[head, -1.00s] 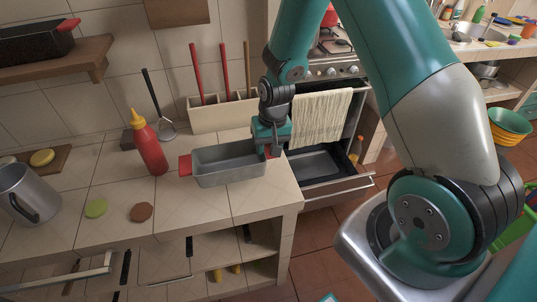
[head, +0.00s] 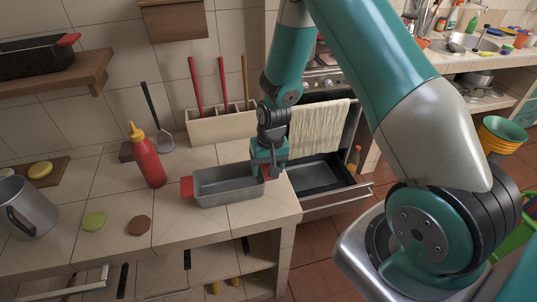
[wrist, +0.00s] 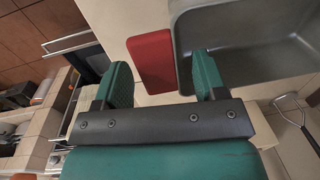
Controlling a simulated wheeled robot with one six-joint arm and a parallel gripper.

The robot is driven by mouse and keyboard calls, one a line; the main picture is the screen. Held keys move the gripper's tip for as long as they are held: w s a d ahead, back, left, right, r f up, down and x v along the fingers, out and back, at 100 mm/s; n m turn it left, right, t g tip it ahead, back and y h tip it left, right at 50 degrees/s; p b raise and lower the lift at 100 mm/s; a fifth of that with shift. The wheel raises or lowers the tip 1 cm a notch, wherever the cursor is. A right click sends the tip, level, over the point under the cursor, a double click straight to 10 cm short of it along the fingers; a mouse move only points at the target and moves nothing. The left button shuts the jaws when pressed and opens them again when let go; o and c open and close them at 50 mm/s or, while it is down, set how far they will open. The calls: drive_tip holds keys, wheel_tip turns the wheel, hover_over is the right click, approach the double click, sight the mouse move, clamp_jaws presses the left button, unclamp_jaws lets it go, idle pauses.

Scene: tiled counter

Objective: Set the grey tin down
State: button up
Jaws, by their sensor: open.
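The grey tin (head: 222,188) is a rectangular loaf tin with red end handles. It rests upright and empty on the tiled counter (head: 187,228), near its right end. My gripper (head: 268,170) is at the tin's right end, pointing down. In the wrist view my gripper (wrist: 163,80) is open, its two green fingers apart. The red handle (wrist: 152,60) lies between them, with a gap on the left side. The grey tin (wrist: 250,50) fills the upper right there. The fingertips are partly hidden in the head view.
A red squeeze bottle (head: 147,163) stands left of the tin. A utensil holder (head: 222,126) is behind it. An open oven drawer (head: 325,200) lies right of the counter.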

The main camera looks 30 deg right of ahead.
wheel_tip(320, 180, up, 10)
drive_tip(key=r+b, duration=0.1)
drive_tip(key=b, duration=0.1)
drive_tip(key=s+a+r+n+y, duration=0.2)
drive_tip(key=s+a+r+n, duration=0.3)
drive_tip(key=s+a+r, duration=0.55)
drive_tip(key=s+a+r+n, duration=0.2)
drive_tip(key=s+n, duration=0.1)
drive_tip(key=s, duration=0.2)
drive_tip(key=s+a+r+n+y, duration=0.1)
drive_tip(key=s+a+r+n, duration=0.1)
drive_tip(key=s, duration=0.4)
drive_tip(key=shift+s+a+r+n, duration=0.2)
drive_tip(key=shift+a+r+n, duration=0.25)
drive_tip(key=shift+r, duration=0.2)
